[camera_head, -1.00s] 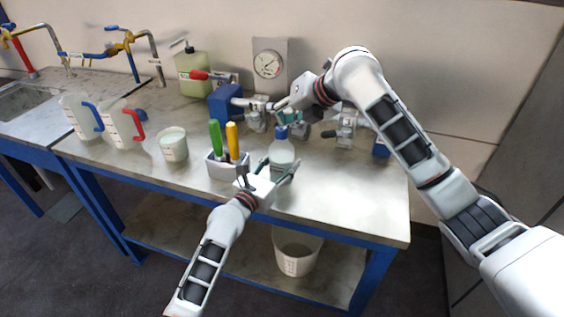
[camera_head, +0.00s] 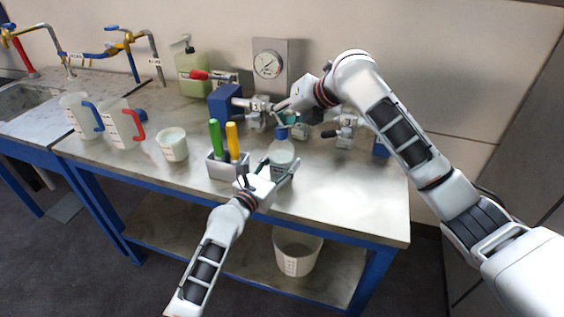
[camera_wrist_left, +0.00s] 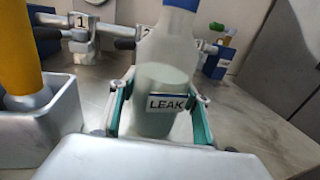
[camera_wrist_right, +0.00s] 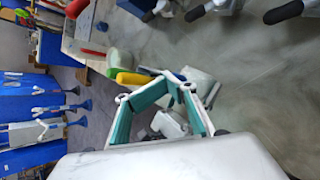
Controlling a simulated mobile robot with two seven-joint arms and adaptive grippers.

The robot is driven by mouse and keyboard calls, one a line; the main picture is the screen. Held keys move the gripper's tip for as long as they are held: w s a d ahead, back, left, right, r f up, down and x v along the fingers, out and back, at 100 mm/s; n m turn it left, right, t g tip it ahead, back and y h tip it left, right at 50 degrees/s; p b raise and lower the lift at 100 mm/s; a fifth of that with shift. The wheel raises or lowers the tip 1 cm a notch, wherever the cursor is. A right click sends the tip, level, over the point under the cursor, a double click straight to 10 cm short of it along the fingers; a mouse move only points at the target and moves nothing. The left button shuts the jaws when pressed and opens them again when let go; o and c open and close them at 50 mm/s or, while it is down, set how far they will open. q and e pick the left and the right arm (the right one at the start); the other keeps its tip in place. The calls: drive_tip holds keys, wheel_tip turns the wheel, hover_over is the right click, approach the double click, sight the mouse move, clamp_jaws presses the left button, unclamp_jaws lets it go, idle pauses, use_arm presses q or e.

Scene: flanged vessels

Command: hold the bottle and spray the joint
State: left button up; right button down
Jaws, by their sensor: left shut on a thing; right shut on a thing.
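The bottle (camera_head: 281,155) is translucent, with pale liquid, a LEAK label and a blue top. It stands upright near the bench's front edge. My left gripper (camera_head: 271,174) is shut on its body, with a finger on either side of it in the left wrist view (camera_wrist_left: 160,112). My right gripper (camera_head: 284,119) comes down from above and is shut at the blue top, which it partly hides. In the right wrist view its fingertips (camera_wrist_right: 170,84) meet near the blue part. The piping with valves (camera_head: 257,108) is behind the bottle; the joint itself is hard to make out.
A grey holder (camera_head: 222,168) with green and yellow handles stands close left of the bottle. A white cup (camera_head: 172,144) and two jugs (camera_head: 122,124) are further left. A gauge (camera_head: 268,64) is on the wall. The bench (camera_head: 350,200) is clear at front right.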

sight(281, 130)
use_arm(q)
drive_tip(key=shift+d+r, duration=0.1)
drive_tip(key=shift+d, duration=0.1)
use_arm(e)
drive_tip(key=shift+s+f, duration=0.25)
drive_tip(key=shift+f, duration=0.95)
drive_tip(key=shift+a, duration=0.1)
use_arm(q)
drive_tip(key=shift+s, duration=0.1)
use_arm(e)
drive_tip(key=shift+s+a, duration=0.1)
use_arm(q)
drive_tip(key=shift+a, duration=0.1)
use_arm(e)
drive_tip(key=shift+r, duration=0.35)
use_arm(q)
drive_tip(key=shift+w, duration=0.2)
use_arm(e)
drive_tip(key=shift+w+d+r, duration=0.1)
drive_tip(key=shift+w+r, duration=0.05)
drive_tip(key=shift+r, duration=1)
drive_tip(key=shift+w+d+r, duration=0.1)
drive_tip(key=shift+r, duration=2)
